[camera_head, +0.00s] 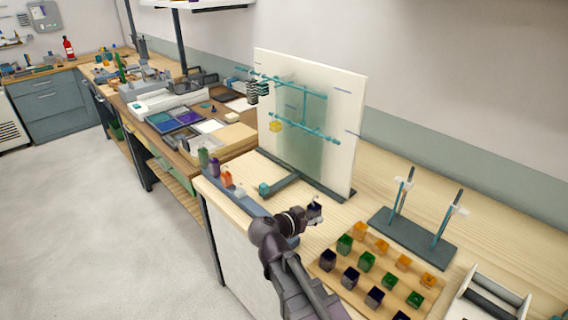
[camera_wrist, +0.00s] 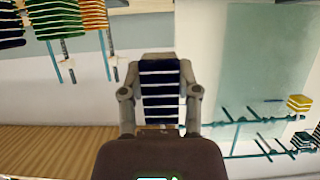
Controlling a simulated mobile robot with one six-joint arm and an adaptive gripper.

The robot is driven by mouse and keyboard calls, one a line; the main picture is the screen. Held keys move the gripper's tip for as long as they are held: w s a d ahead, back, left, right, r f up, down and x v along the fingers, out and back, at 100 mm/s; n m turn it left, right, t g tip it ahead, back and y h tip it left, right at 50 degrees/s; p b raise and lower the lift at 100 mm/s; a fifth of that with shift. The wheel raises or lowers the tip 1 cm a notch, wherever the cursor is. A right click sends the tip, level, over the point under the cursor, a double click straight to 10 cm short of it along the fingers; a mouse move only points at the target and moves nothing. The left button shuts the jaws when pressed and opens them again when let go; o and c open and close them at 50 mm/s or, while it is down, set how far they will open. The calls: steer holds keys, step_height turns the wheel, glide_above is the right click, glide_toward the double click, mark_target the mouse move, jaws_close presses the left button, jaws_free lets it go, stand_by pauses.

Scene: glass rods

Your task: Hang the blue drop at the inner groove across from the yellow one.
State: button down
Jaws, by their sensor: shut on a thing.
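My gripper (camera_head: 314,208) is shut on the blue drop (camera_wrist: 160,92), a dark blue block with pale stripes, which also shows in the head view (camera_head: 316,214). It is in front of the white panel, low and to its right, apart from the teal rods. The yellow drop (camera_head: 276,126) hangs by the left end of the lower teal rod (camera_head: 305,131); it also shows at the right of the wrist view (camera_wrist: 299,103). A dark striped drop (camera_head: 258,91) hangs by the upper teal rod (camera_head: 285,80). The grooves are too small to tell apart.
A wooden board (camera_head: 338,287) with several dark, green and orange blocks lies at front right. A dark stand (camera_head: 413,238) with two uprights stands behind it. Several coloured pieces line the left table edge.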

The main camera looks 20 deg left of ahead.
steer(key=w+a+r+p, duration=0.5)
steer(key=a+r+p, duration=0.5)
steer(key=r+p, duration=0.1)
steer(key=shift+w+a, duration=0.25)
steer(key=shift+a, duration=0.1)
steer(key=shift+w+d, duration=0.1)
steer(key=shift+w, duration=0.15)
stand_by(0.4)
steer(key=w+d, duration=0.4)
steer(key=w, duration=0.6)
steer(key=shift+w+d, duration=0.2)
steer(key=shift+w, duration=0.05)
stand_by(1.0)
steer(key=shift+f+b, duration=0.5)
stand_by(0.8)
